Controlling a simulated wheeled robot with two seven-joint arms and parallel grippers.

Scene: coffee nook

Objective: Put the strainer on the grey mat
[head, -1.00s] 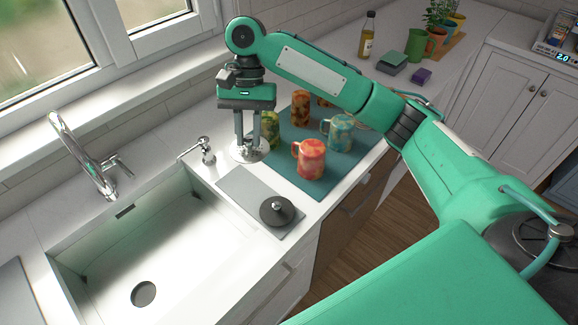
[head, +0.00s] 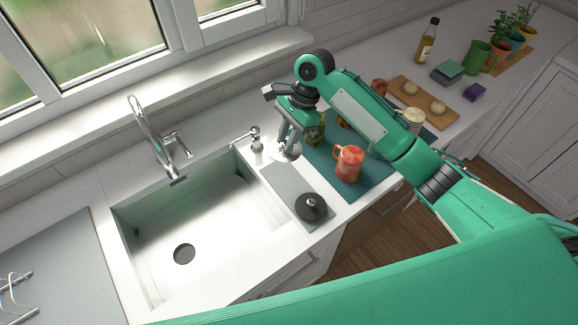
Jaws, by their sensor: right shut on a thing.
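The strainer (head: 284,153), a shiny round metal piece, is at the fingertips of my right gripper (head: 286,140). The gripper is shut on it from above, and the fingers hide part of it. It is beside the far end of a small grey mat (head: 283,180) along the sink's right edge; I cannot tell whether it touches the counter. A dark round lid-like piece with a knob (head: 311,206) lies on the near end of this mat. A larger grey mat (head: 65,255) lies left of the sink. My left gripper is not in view.
The sink (head: 205,225) lies left of the small mat, with a tap (head: 150,140) and soap dispenser (head: 256,140) behind. A red mug (head: 348,162) and other mugs stand on a teal mat (head: 370,180). A wire rack (head: 15,290) is at far left.

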